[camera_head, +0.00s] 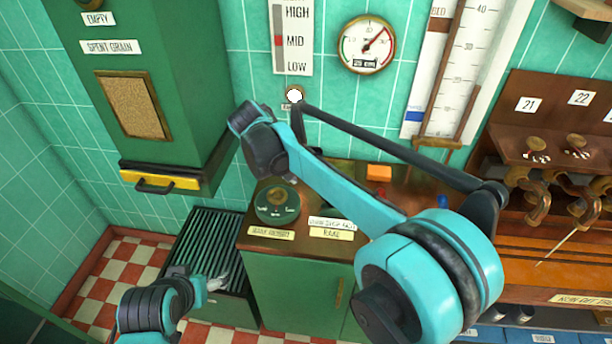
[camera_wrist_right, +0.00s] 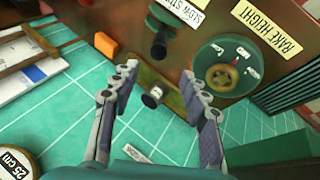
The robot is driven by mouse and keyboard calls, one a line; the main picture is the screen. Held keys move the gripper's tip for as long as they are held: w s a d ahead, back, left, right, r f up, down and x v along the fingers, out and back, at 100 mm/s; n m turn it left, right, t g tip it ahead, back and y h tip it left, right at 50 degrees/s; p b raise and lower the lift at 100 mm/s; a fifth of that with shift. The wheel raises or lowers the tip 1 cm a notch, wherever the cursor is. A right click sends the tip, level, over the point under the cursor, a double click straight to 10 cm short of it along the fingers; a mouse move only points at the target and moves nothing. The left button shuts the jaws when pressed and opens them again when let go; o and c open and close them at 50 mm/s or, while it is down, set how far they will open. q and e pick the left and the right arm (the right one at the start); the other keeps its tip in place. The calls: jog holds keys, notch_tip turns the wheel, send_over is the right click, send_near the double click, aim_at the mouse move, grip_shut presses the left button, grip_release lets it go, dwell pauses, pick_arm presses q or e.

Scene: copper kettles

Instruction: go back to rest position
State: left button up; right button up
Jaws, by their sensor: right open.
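My right arm reaches from the lower right of the head view up toward the tiled wall above the green cabinet (camera_head: 290,290). Its fingers cannot be made out there. In the right wrist view my right gripper (camera_wrist_right: 163,82) is open, its fingers apart with nothing gripped. A small dark round fitting with a pale end (camera_wrist_right: 152,97) shows between the fingers; contact cannot be judged. My left gripper (camera_head: 213,284) is low at the lower left of the head view, by the ribbed dark-green unit. Its fingers are too small to read.
A green dial (camera_head: 277,203) sits on the cabinet top and also shows in the right wrist view (camera_wrist_right: 228,67). A dark knobbed lever (camera_wrist_right: 158,48) stands beside it. A green cabinet with a yellow drawer (camera_head: 160,179) hangs at left. A wooden rack (camera_head: 540,150) stands at right.

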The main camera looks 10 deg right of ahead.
dwell(0.4)
jog(key=s+d+t+y, duration=0.1)
jog(key=s+d+y, duration=0.2)
jog(key=s+d, duration=0.7)
jog(key=s+f+t+y, duration=0.1)
jog(key=s+f, duration=0.2)
jog(key=s, duration=0.4)
jog(key=s+f+t+y, duration=0.1)
jog(key=s+f+t, duration=0.1)
jog(key=s, duration=0.5)
jog(key=shift+d+f, duration=0.3)
jog(key=shift+f, duration=0.25)
